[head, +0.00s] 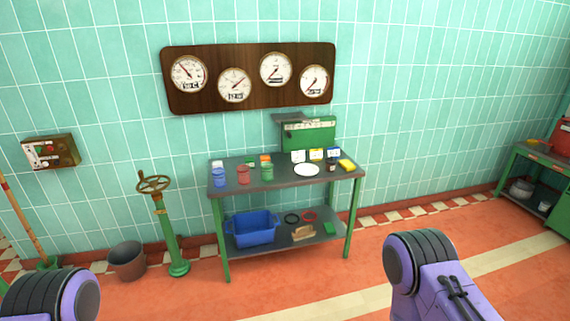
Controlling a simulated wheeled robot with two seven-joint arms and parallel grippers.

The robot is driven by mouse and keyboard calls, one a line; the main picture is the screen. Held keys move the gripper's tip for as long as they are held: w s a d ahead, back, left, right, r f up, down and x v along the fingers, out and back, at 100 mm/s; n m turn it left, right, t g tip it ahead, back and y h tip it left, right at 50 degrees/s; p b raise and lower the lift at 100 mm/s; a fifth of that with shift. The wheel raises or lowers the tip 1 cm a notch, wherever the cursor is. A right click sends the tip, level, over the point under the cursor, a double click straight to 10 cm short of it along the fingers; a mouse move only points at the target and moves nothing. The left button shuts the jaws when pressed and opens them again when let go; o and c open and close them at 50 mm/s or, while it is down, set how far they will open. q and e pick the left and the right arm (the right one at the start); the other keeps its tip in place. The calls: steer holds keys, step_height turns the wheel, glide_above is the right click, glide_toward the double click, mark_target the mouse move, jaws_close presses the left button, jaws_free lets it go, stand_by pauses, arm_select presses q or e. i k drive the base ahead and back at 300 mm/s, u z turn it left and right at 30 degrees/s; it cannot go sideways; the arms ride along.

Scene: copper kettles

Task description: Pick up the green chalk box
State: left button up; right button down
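A work table (290,182) with green legs stands against the wall ahead. At its back left, a small green item (250,162) sits between a small white one (217,165) and a small orange one (265,158); it may be the green chalk box, but it is too small to be sure. In front stand a blue jar (219,178), a red jar (243,175) and a green jar (267,173), which partly crowd the back row. Another green item (329,229) lies on the lower shelf. Only purple and black parts of my arms show; both grippers are out of view.
A white plate (307,170) and a yellow item (346,166) are on the table's right. A blue bin (252,229) is on the lower shelf. A green valve stand (172,235) and a bucket (127,261) stand left of the table. The floor in front is clear.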

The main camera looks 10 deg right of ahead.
mark_target(249, 162)
steer(key=u, duration=0.45)
steer(key=i, duration=1.1)
steer(key=z, duration=0.75)
steer(key=i, duration=0.5)
steer(key=z, duration=0.6)
